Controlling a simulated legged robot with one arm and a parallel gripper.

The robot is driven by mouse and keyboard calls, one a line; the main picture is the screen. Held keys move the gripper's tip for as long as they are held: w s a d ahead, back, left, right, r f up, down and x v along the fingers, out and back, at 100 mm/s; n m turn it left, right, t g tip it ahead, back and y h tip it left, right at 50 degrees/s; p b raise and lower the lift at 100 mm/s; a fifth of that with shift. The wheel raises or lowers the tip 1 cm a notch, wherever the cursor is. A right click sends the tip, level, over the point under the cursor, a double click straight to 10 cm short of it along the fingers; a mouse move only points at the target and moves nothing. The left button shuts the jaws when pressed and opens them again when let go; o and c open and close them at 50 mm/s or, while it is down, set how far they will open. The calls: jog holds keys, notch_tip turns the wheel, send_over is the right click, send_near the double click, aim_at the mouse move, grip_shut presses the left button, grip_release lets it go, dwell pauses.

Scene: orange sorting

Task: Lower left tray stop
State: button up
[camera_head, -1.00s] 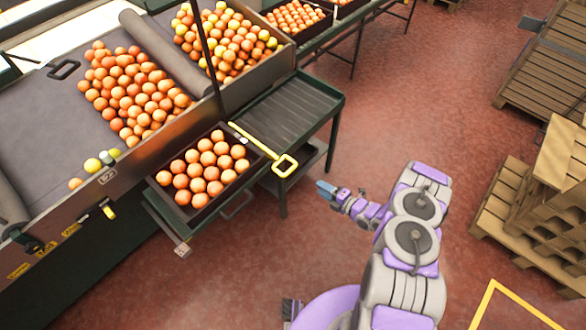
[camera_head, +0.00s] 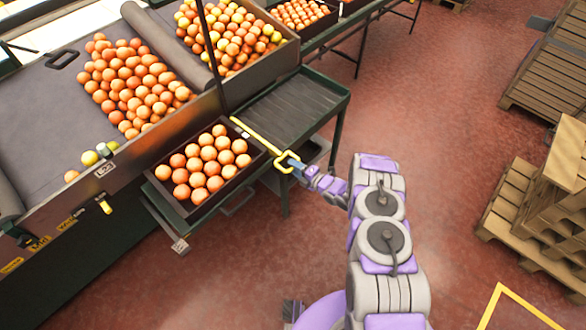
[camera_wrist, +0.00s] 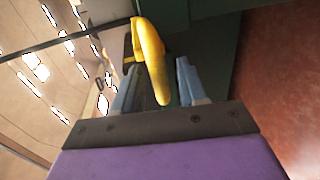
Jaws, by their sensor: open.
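The tray stop is a yellow bar (camera_head: 258,136) ending in a square loop handle. It runs along the right edge of the dark tray (camera_head: 165,200) of oranges in the head view. My gripper (camera_head: 294,162) is at the loop handle. In the wrist view the yellow handle (camera_wrist: 150,60) stands between the two blue fingers of my open gripper (camera_wrist: 156,88). I cannot tell whether either finger touches it.
A dark slatted stand (camera_head: 300,105) lies behind the handle. The sorting table with piled oranges (camera_head: 135,85) is at the left. Wooden pallets (camera_head: 535,210) stand at the right. The red floor between is clear.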

jog(key=shift+x, duration=0.75)
jog(key=shift+c, duration=0.2)
grip_shut()
